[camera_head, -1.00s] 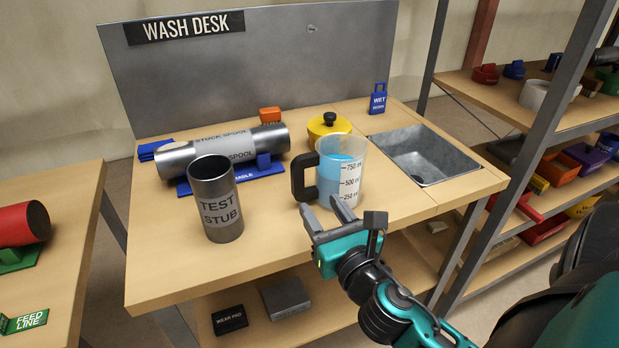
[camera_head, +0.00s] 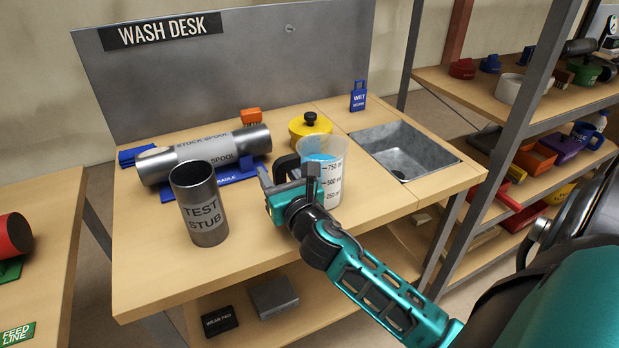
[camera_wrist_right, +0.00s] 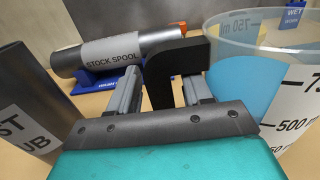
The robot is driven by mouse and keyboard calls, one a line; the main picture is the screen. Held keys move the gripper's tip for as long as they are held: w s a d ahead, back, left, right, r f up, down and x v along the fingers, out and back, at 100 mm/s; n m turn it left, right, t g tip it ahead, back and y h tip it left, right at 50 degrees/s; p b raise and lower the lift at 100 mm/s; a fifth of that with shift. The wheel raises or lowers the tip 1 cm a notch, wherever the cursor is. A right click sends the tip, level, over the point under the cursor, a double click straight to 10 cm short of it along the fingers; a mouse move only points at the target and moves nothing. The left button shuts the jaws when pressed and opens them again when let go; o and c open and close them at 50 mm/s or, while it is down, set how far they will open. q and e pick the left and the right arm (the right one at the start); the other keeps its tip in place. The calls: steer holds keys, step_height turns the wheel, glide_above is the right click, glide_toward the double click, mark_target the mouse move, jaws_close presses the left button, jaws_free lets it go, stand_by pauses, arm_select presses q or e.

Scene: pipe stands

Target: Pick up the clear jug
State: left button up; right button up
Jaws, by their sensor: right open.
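The clear jug (camera_head: 325,179) stands upright on the wash desk, with blue liquid inside and black volume marks on its side. Its black handle is on its left side, mostly hidden by my gripper in the head view. My right gripper (camera_head: 287,175) is open at the handle. In the right wrist view, the black handle (camera_wrist_right: 165,80) stands between the two fingers (camera_wrist_right: 160,92), and the jug body (camera_wrist_right: 262,75) is to the right. I cannot tell whether the fingers touch the handle. My left gripper is not in view.
The TEST STUB cylinder (camera_head: 202,212) stands left of the gripper. The STOCK SPOOL (camera_head: 203,154) lies on a blue cradle behind. A yellow lidded pot (camera_head: 309,128) is behind the jug, and a metal sink (camera_head: 402,150) is to its right. The desk's front left is clear.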

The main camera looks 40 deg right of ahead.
steer(key=shift+w+d, duration=0.1)
steer(key=shift+w, duration=0.3)
jaws_close()
steer(key=shift+r, duration=0.15)
